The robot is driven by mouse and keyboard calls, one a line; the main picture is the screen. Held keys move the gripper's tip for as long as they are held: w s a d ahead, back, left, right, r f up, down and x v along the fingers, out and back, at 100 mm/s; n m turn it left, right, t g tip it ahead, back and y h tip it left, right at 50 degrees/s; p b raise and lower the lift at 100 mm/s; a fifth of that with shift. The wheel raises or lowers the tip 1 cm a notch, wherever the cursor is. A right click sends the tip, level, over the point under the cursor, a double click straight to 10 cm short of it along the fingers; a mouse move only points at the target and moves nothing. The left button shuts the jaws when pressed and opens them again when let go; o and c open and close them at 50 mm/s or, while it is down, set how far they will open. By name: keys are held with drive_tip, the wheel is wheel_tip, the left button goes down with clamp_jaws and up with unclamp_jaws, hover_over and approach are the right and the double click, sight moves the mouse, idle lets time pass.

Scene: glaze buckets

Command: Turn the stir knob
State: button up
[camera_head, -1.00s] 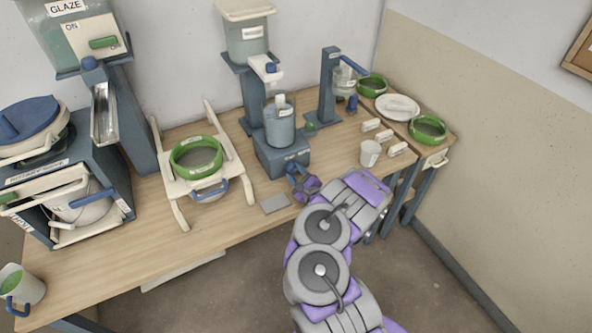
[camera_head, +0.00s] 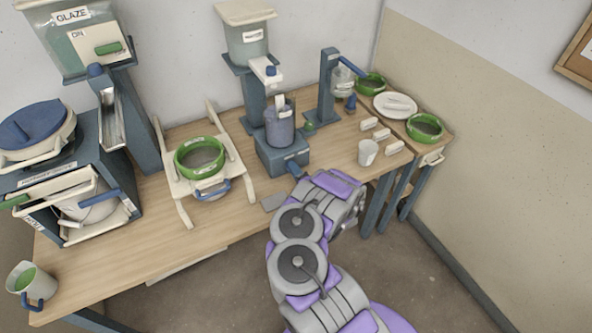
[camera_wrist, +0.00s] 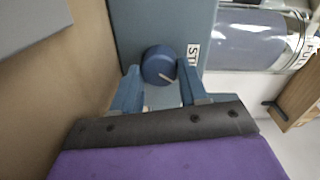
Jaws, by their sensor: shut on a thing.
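The stir knob (camera_wrist: 158,66) is a round dark blue dial with a white pointer line, on the blue face of the stirrer base (camera_head: 283,155). The line points to the lower right in the wrist view. Part of a label beginning "STI" (camera_wrist: 192,54) shows beside it. My gripper (camera_wrist: 159,76) has one blue finger on each side of the knob and is shut on it. In the head view, my gripper (camera_head: 295,170) is at the front of the base, and the knob is hidden there. A cup (camera_head: 280,126) of bluish-purple liquid stands on the base.
A small grey plate (camera_head: 272,202) lies near the table edge, left of my arm. A white cup (camera_head: 368,152) and several small white blocks stand to the right. A green-rimmed sieve (camera_head: 200,158) rests on a frame to the left.

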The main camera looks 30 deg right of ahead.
drive_tip(key=n, duration=0.3)
drive_tip(key=n+p, duration=0.1)
drive_tip(key=shift+a+f+n, duration=0.2)
drive_tip(key=shift+f+n, duration=0.05)
drive_tip(key=shift+n, duration=0.15)
drive_tip(key=shift+s, duration=0.1)
drive_tip(key=o, duration=1.1)
drive_tip(key=shift+c, duration=0.2)
drive_tip(key=shift+s+d+r+p, duration=0.1)
drive_tip(key=shift+p, duration=0.25)
drive_tip(key=s+p, duration=0.7)
drive_tip(key=s, duration=1)
drive_tip(key=shift+d, duration=0.15)
drive_tip(key=shift+r, duration=0.1)
